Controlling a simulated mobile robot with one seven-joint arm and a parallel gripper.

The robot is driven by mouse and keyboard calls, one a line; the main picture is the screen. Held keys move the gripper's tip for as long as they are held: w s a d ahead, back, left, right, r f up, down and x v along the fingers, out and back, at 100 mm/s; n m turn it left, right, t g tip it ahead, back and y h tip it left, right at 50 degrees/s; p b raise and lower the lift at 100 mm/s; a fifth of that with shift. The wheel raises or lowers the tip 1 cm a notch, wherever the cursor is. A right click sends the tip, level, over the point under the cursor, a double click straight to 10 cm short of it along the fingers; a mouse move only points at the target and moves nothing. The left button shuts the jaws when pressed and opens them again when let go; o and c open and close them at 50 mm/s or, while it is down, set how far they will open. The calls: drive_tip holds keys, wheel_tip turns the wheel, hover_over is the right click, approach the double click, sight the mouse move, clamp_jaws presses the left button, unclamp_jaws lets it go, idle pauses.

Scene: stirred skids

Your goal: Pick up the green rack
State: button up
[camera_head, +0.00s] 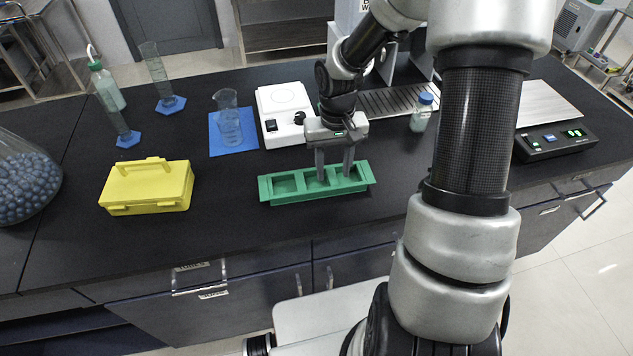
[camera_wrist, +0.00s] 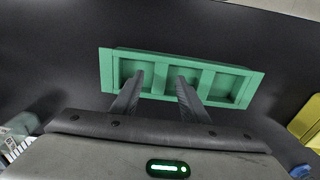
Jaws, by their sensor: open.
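The green rack (camera_head: 282,187) lies on the black bench top near its front edge, with three square compartments in a row. It also shows in the wrist view (camera_wrist: 253,88), upper middle. My gripper (camera_head: 335,176) is above the rack, pointing down, with its two fingers apart. In the wrist view my gripper's fingertips (camera_wrist: 160,75) overlap the rack around the divider between two compartments, one finger to each side. I cannot tell whether the fingertips touch the rack or are just above it. Nothing is held.
A yellow case (camera_head: 148,188) stands to the left. A white stirrer (camera_head: 285,112) stands close behind the rack. A beaker on a blue mat (camera_head: 219,140), cylinders and a bottle (camera_head: 106,84) are further left. A scale (camera_head: 556,140) is at right. Bench in front is clear.

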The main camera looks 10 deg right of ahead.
drive_tip(key=shift+f, duration=0.85)
clamp_jaws()
